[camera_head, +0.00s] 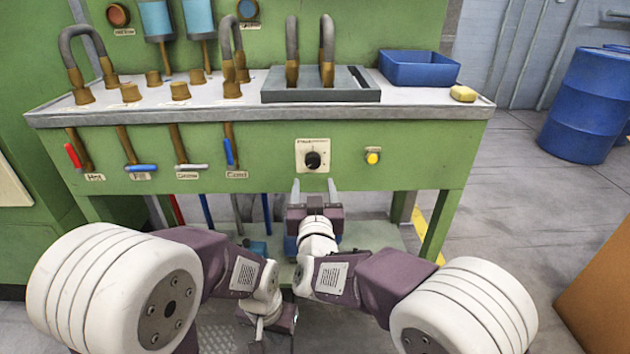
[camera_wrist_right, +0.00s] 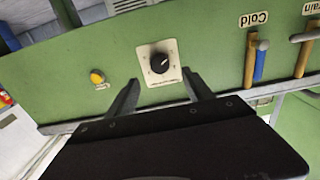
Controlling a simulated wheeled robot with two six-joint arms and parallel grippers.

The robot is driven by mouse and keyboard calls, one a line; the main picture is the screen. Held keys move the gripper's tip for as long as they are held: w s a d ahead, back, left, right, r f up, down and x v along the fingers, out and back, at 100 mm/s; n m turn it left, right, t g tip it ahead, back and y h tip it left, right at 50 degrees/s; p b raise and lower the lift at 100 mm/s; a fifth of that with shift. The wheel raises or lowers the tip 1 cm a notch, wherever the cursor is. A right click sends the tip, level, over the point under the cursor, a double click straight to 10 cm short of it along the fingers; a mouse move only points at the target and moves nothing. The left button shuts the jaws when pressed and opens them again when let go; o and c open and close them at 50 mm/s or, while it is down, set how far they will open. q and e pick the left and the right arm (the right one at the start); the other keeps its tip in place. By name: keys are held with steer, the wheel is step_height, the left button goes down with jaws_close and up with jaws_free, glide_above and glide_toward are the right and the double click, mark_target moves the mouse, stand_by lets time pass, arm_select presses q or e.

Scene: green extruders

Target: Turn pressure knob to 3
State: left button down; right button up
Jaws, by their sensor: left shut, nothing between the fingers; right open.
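The pressure knob (camera_head: 312,160) is a round black dial on a cream plate (camera_head: 313,145), on the green front panel of the bench. It shows in the right wrist view (camera_wrist_right: 160,63), turned over; I cannot read its setting. My right gripper (camera_head: 314,186) is open and empty, just below the knob in the head view. In the right wrist view its fingers (camera_wrist_right: 161,80) stand apart on either side of the plate's edge, and the knob appears between and beyond them, not gripped. My left gripper (camera_head: 276,321) hangs low at the bottom, shut and empty, its fingertips hard to make out.
A yellow button (camera_head: 373,156) sits right of the knob. Several valve levers, including a blue-handled one (camera_head: 229,153), are to its left. The bench top (camera_head: 230,105) overhangs the panel and carries a blue bin (camera_head: 419,70). A blue barrel (camera_head: 588,105) stands at the right.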

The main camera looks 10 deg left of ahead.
mark_target(313, 165)
steer(key=x, duration=0.4)
steer(key=shift+w+f+p, duration=0.1)
steer(key=shift+w+p, duration=0.15)
steer(key=shift+p, duration=0.15)
steer(key=b+x, duration=0.1)
steer(key=x, duration=0.3)
steer(key=shift+w+a, duration=0.15)
steer(key=shift+w, duration=0.1)
jaws_close()
